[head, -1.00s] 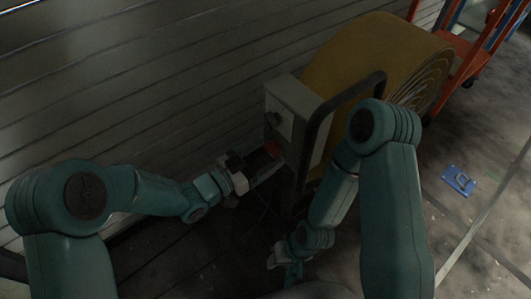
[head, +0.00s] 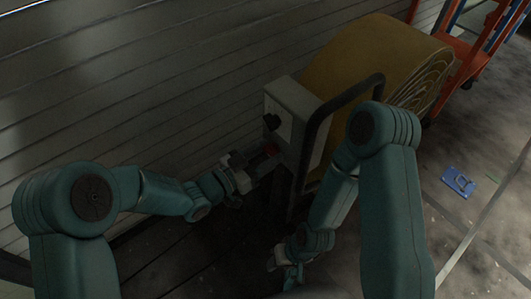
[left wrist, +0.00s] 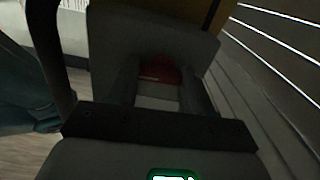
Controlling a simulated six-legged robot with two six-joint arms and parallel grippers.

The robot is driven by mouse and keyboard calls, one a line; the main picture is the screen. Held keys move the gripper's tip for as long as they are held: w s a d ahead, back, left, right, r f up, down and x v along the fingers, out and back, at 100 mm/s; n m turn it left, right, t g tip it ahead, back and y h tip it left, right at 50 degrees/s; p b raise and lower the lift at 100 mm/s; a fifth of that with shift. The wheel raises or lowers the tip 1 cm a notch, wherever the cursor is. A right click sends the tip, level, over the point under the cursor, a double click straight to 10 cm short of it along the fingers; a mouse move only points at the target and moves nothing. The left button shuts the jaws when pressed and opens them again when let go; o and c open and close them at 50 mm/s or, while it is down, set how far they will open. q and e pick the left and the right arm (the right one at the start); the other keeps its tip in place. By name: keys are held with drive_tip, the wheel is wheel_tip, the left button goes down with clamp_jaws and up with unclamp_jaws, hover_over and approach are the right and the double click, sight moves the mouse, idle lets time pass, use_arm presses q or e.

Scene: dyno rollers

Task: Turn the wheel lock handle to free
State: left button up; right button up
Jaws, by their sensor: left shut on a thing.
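The wheel lock handle looks like the small red part (head: 271,150) low on the front of a grey box (head: 291,106). My left gripper (head: 267,160) reaches in from the left and is shut on this red handle. In the left wrist view the red handle (left wrist: 159,69) shows between the two dark fingers (left wrist: 158,92), against the grey box face. Its lower part and the finger contact are dark and hard to make out. My right gripper (head: 284,265) hangs low, away from the box; its jaw opening is unclear.
A black knob (head: 271,122) sits on the box above the handle. A black tube frame (head: 342,101) and a large yellow roll (head: 372,55) adjoin the box. A slatted wall (head: 150,80) stands behind. A blue plate (head: 458,181) lies on open floor at right.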

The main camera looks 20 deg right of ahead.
use_arm(q)
drive_tip(key=n+p, duration=0.1)
drive_tip(key=n, duration=0.2)
drive_tip(key=shift+r+n, duration=0.1)
drive_tip(key=shift+n, duration=0.3)
drive_tip(key=n+p, duration=0.1)
drive_tip(key=n, duration=0.3)
drive_tip(key=shift+n+p, duration=0.3)
drive_tip(key=shift+p, duration=0.1)
drive_tip(key=n+p, duration=0.1)
drive_tip(key=n, duration=0.3)
drive_tip(key=shift+r+n+p, duration=0.1)
drive_tip(key=shift+n+p, duration=0.2)
drive_tip(key=shift+p, duration=0.05)
drive_tip(key=shift+w+n+p, duration=0.1)
drive_tip(key=shift+n+p, duration=0.6)
drive_tip(key=shift+n, duration=1.4)
drive_tip(key=o, duration=1)
drive_tip(key=shift+o, duration=0.2)
drive_tip(key=shift+a, duration=0.15)
